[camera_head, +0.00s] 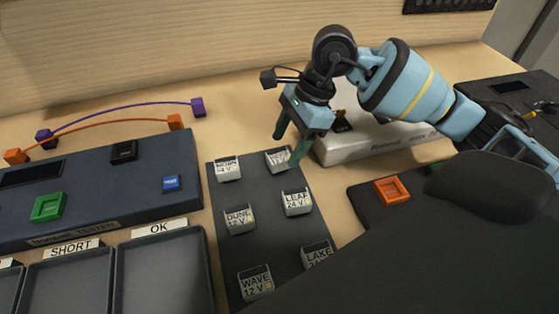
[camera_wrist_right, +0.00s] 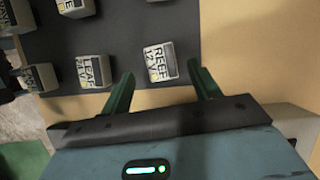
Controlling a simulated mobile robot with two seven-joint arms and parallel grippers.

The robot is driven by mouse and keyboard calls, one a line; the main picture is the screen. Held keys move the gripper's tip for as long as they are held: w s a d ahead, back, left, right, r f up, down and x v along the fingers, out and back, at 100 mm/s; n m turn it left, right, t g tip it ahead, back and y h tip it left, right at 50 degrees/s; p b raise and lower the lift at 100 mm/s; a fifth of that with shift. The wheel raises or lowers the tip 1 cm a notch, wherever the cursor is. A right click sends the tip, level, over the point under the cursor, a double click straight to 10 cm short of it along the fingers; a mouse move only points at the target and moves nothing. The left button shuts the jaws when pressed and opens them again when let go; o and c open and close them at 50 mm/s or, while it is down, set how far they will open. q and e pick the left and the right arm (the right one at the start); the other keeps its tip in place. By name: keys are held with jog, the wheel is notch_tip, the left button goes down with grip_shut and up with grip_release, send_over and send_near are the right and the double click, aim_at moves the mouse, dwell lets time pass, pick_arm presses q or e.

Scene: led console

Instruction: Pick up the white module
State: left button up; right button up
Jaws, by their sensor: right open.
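Several white modules with printed labels stand in two columns on a dark mat (camera_head: 262,238). My right gripper (camera_head: 289,141) is open above the far right module (camera_head: 275,156), with one finger partly in front of it. In the right wrist view this module reads REEF 12 V (camera_wrist_right: 155,66), and it sits between and just beyond the two open fingertips (camera_wrist_right: 162,78). I cannot tell whether they touch it. The LEAF module (camera_head: 296,202) stands nearer, with the DUNE (camera_head: 239,220), WAVE (camera_head: 256,283) and LAKE (camera_head: 316,254) modules. My left gripper is out of view.
A dark tester console (camera_head: 100,200) with a green frame (camera_head: 48,207) is at left, with cables behind it. Trays labelled SHORT (camera_head: 68,285) and OK (camera_head: 165,270) lie in front. A pale box (camera_head: 360,143) stands close right of the gripper. An orange frame (camera_head: 391,190) sits at right.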

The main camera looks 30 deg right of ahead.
aim_at(280, 155)
jog(key=shift+x, duration=2.2)
jog(key=shift+w+a, duration=0.1)
jog(key=shift+r, duration=0.1)
jog(key=c, duration=1.1)
jog(key=shift+r, duration=5)
